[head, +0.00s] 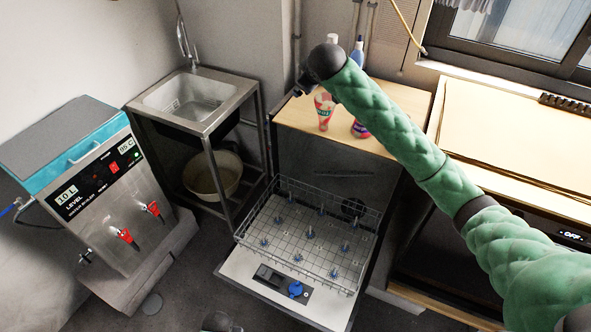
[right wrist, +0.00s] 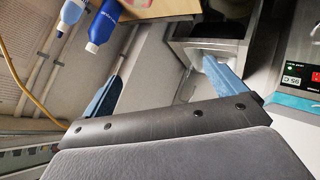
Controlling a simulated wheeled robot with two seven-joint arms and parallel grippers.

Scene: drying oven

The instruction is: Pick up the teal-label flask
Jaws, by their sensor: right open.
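I cannot make out a flask with a teal label in either view. In the head view a flask with a red label (head: 324,110) stands on the wooden counter top, and a purple-red container (head: 360,129) is partly hidden behind my right arm. My right gripper (head: 303,86) is beside the counter's left edge, left of the red-label flask and apart from it. In the right wrist view the right gripper (right wrist: 163,86) has its two blue fingers wide apart, with nothing between them.
A blue bottle (right wrist: 102,27) and a white bottle (right wrist: 72,12) show near the counter edge. An open dishwasher with a wire rack (head: 310,238) is below the counter. A steel sink (head: 185,100) and a water boiler (head: 100,190) are to the left. A window is at upper right.

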